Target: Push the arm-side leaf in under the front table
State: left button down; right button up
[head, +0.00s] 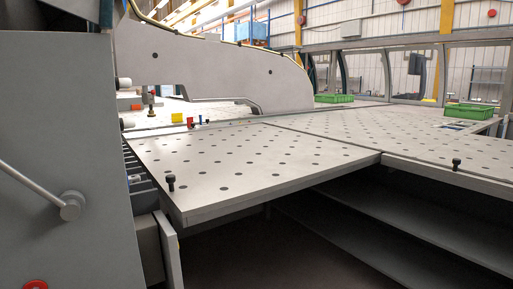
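A grey perforated leaf (235,170) juts toward me in the middle of the head view, beside the tall grey machine housing. A black knob (170,183) stands near its front left corner. Its front edge is clear of any support that I can see, with dark open space below. A second perforated table section (400,138) adjoins it on the right, with another black knob (456,163) near its front edge. A narrow seam separates the two tops, and the leaf's front edge sticks out nearer to me at the left. Neither of my grippers is in view.
The grey housing (60,130) with a lever handle (70,206) and a red button (36,285) fills the left. Grey shelves (400,215) lie under the right section. Green crates (468,111) and small coloured blocks (178,118) sit farther back.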

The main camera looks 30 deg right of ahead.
aim_at(201, 175)
jog(key=z, duration=1.85)
jog(key=i, duration=2.05)
jog(key=u, duration=3.15)
jog(key=k, duration=0.85)
jog(key=z, duration=1)
jog(key=i, duration=0.4)
